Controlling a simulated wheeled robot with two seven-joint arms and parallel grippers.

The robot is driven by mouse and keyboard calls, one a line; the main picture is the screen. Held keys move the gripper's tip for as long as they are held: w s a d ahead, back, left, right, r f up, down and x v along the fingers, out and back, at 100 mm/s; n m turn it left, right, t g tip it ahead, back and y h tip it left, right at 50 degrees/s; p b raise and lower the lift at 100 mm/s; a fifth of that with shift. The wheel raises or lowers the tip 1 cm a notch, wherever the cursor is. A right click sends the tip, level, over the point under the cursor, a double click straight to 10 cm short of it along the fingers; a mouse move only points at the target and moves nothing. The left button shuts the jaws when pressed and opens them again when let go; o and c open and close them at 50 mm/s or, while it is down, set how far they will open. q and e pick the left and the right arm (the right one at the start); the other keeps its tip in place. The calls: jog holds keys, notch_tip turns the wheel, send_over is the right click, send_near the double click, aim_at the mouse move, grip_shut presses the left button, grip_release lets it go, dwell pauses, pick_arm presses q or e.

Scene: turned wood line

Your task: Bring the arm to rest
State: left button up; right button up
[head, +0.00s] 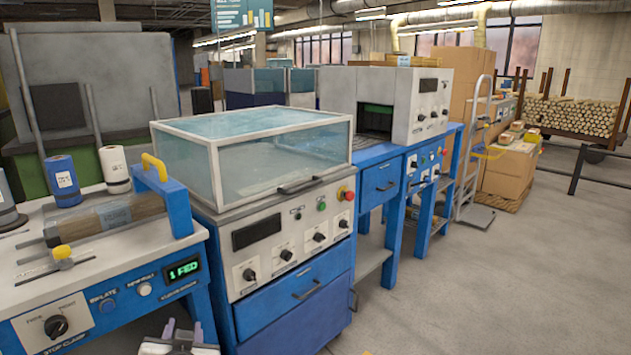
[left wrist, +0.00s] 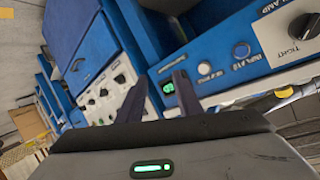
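My left gripper (head: 184,325) shows at the bottom edge of the head view, in front of the blue and white workbench (head: 110,245). Its two fingers stand apart with nothing between them. In the left wrist view the gripper (left wrist: 160,80) is also open and empty, with the bench's front panel beyond the fingers. The bench's green display (head: 184,269) reads "1 FED". A wooden piece (head: 118,214) with a label lies in the bench's fixture under a blue frame with a yellow handle (head: 154,167). My right gripper is not in view.
A glass-topped machine (head: 275,250) with blue drawers stands right of the bench. Beyond it is a blue stand with a grey machine (head: 400,100). A hand cart (head: 478,150), boxes (head: 510,168) and a log rack (head: 575,115) stand farther right. The right-hand floor is clear.

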pick_arm(q)
jog(key=s+d+f+g+h+p, duration=0.1)
jog(key=s+f, duration=0.4)
jog(key=s, duration=0.5)
jog(key=s+d+f+m+g+h+p, duration=0.1)
jog(key=s+d+f+h, duration=0.3)
jog(key=s, duration=0.7)
jog(key=s+d+f+m+g+h+p, duration=0.1)
jog(key=s+d+f, duration=0.4)
jog(key=s, duration=0.6)
jog(key=shift+d+f+g+h+p, duration=0.45)
jog(key=shift+d+h+p, duration=0.25)
jog(key=shift+p, duration=0.35)
jog(key=shift+a, duration=0.1)
